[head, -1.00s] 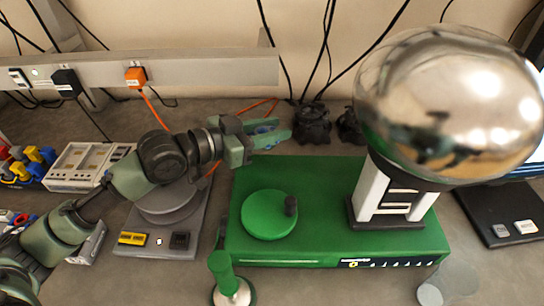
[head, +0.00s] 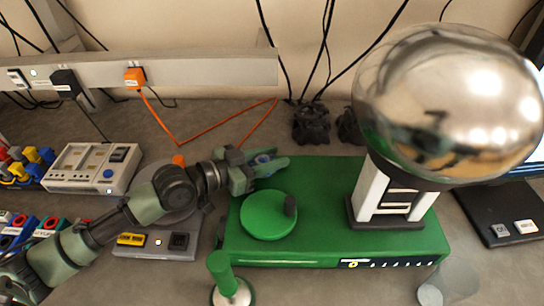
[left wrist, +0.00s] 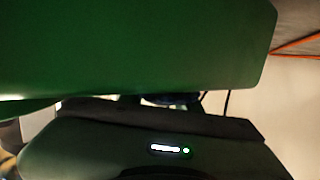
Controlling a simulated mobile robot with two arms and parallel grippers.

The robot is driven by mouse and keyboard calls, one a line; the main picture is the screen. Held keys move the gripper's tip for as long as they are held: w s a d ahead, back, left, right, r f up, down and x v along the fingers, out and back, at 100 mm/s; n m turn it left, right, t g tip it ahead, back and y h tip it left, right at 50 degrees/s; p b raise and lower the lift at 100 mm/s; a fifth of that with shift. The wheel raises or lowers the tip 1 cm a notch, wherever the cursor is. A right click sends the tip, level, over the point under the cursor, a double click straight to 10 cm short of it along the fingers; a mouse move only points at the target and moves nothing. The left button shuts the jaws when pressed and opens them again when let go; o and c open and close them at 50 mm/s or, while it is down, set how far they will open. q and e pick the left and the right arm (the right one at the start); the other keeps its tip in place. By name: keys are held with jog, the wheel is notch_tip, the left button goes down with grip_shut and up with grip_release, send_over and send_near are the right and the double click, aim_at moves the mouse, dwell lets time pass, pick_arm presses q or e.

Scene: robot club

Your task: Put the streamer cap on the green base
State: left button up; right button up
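The green base (head: 318,180) is a flat box with a green disc (head: 268,215) on top. A white column and a large mirrored dome stand on its right side. My left gripper (head: 270,166) is over its back left corner, with its fingers close to the top. A small blue piece (head: 262,157) sits between the fingers and appears held; it looks like the streamer cap, mostly hidden by the fingers. In the left wrist view a large green surface (left wrist: 130,45) fills the top, and a bit of blue shows below it. My right gripper is not in view.
The mirrored dome (head: 448,100) overhangs the right of the base. A green-handled stand (head: 222,270) is at the front left corner. A grey device (head: 158,245), a white box (head: 92,168) and an orange cable (head: 180,143) lie left. Dark lumps (head: 311,123) stand behind.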

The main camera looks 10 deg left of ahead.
pick_arm(q)
jog(key=o, duration=0.3)
jog(key=shift+r, duration=0.2)
jog(key=shift+s+a+f, duration=0.1)
jog(key=shift+s+a, duration=0.15)
jog(key=shift+a, duration=0.05)
jog(key=b+v, duration=0.1)
jog(key=v, duration=0.9)
jog(key=shift+b, duration=0.4)
jog(key=shift+s+a+r, duration=0.25)
jog(key=shift+s+a, duration=0.15)
jog(key=shift+s, duration=0.1)
